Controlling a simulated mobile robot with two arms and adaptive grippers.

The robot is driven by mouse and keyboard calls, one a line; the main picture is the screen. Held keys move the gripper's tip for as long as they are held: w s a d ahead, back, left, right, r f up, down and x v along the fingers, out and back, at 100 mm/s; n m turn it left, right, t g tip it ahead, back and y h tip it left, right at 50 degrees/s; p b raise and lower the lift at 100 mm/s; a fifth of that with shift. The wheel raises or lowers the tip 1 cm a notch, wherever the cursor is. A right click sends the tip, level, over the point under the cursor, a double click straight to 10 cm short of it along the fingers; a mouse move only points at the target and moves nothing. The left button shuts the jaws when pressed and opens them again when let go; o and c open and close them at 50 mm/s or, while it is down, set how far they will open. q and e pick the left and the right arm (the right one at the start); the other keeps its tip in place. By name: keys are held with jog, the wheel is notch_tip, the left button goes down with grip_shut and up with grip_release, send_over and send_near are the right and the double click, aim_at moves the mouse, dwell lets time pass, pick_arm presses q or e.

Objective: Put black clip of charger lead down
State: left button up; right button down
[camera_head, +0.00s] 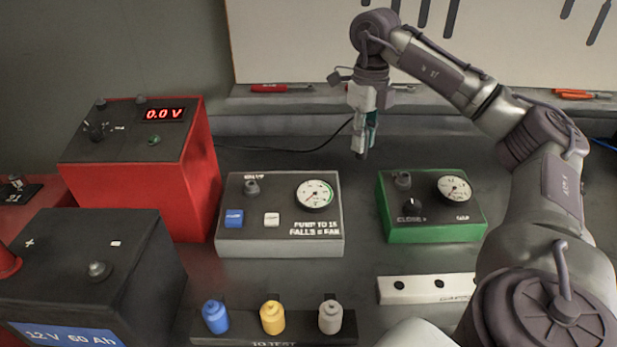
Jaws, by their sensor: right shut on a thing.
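My right gripper (362,152) hangs fingers down above the bench, behind the gap between the grey gauge box and the green gauge box. It is shut on the black clip, which is mostly hidden by the fingers. A thin black lead (300,150) runs from the gripper left to the red charger (190,185), whose display reads 0.0 V. The black battery (150,265), marked 12 V 60 Ah, stands at front left with a bare metal post on top. A red part (8,262) shows at its left edge, cut by the frame. My left gripper is out of view.
The grey gauge box (270,248) and green gauge box (435,232) stand mid-bench. A rack (300,327) with blue, yellow and grey bottles is in front, with a white holed block (410,290) to its right. Bench around the gripper looks clear.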

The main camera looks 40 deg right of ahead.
jog(key=w+f, duration=0.2)
jog(key=w, duration=0.1)
jog(key=w+a+f+p, duration=0.1)
jog(key=w+f, duration=0.1)
jog(key=w, duration=0.2)
jog(key=w+a+f+p, duration=0.1)
jog(key=w+f, duration=0.1)
jog(key=w, duration=0.2)
jog(key=shift+w+f, duration=0.1)
jog(key=shift+f, duration=0.25)
notch_tip(320, 180, down, 4)
jog(key=shift+r, duration=0.1)
jog(key=shift+f, duration=0.2)
jog(key=c, duration=1)
grip_release()
jog(key=shift+f, duration=0.1)
notch_tip(320, 180, up, 12)
jog(key=shift+r, duration=0.2)
